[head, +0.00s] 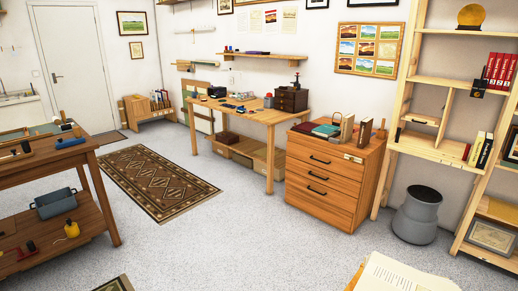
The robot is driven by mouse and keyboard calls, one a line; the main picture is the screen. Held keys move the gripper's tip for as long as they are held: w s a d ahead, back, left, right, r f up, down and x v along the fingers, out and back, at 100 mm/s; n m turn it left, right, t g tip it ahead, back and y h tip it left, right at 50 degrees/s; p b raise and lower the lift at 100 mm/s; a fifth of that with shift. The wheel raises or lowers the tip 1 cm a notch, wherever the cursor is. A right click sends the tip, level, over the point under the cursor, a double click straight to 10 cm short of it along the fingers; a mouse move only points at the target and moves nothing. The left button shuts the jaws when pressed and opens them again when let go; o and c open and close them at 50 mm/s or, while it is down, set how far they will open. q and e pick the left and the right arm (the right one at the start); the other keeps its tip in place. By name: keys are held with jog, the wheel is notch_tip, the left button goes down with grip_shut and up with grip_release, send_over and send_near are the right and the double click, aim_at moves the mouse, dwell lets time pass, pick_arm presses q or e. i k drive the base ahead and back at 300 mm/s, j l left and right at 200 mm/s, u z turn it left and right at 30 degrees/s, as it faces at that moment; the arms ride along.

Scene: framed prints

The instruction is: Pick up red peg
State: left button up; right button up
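I cannot make out a red peg for certain in the head view. A small red and dark item (30,246) stands on the lower shelf of the wooden workbench at the left, but its shape is too small to tell. Another tiny reddish item (228,48) sits on the far wall shelf, also too small to identify. Neither of my grippers shows in the head view.
The wooden workbench (40,167) at left holds tools, with a grey bin (55,204) below. A patterned rug (150,182) lies on open floor. A wooden desk (262,117), drawer cabinet (325,180), grey bucket (416,216) and tall shelf (433,84) line the back and right.

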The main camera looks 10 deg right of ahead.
aim_at(468, 147)
jog(key=i+j+u, duration=0.2)
jog(key=i+u, duration=0.2)
jog(key=i, duration=0.25)
jog(key=i+u, duration=0.4)
jog(key=i, duration=0.25)
